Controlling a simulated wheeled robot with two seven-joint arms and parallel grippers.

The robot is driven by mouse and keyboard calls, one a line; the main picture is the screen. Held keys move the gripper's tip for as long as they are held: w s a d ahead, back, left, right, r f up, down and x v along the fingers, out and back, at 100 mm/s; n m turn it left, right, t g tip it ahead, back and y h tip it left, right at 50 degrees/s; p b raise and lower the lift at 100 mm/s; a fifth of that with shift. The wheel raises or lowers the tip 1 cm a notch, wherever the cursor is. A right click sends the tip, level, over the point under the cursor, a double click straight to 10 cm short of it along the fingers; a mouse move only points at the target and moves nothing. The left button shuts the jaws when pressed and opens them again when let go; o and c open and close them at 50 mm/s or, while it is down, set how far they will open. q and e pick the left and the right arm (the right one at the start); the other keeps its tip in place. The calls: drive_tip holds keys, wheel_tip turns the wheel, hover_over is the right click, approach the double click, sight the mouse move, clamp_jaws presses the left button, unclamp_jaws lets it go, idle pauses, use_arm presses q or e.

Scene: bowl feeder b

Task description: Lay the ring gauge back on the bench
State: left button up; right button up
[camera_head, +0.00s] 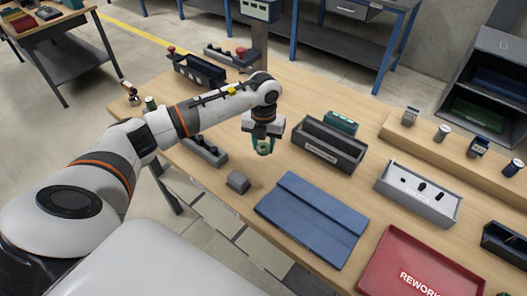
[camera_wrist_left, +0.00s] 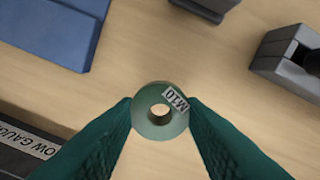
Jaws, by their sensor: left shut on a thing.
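The ring gauge is a round green ring with a centre hole and a label reading M10. It shows in the left wrist view (camera_wrist_left: 149,127) between the two green fingertips of my left gripper (camera_wrist_left: 160,110). In the head view my left gripper (camera_head: 263,143) points down over the wooden bench (camera_head: 222,172), shut on the ring gauge (camera_head: 264,151). I cannot tell how large the gap is between ring and bench. My right gripper is not in view.
A dark open bin (camera_head: 328,147) stands right of the gripper. A blue folded mat (camera_head: 312,218) lies in front, with a small grey block (camera_head: 238,181) left of it. A grey fixture (camera_head: 205,151) is to the left. Bare wood lies beneath the gripper.

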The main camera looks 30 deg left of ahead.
sight(263, 161)
use_arm(q)
wheel_tip(263, 161, down, 4)
drive_tip(key=shift+r+p, duration=0.2)
drive_tip(key=shift+p, duration=0.3)
drive_tip(key=shift+f, duration=0.3)
drive_tip(key=shift+f, duration=0.15)
drive_tip(key=shift+f, duration=0.15)
drive_tip(key=o, duration=1)
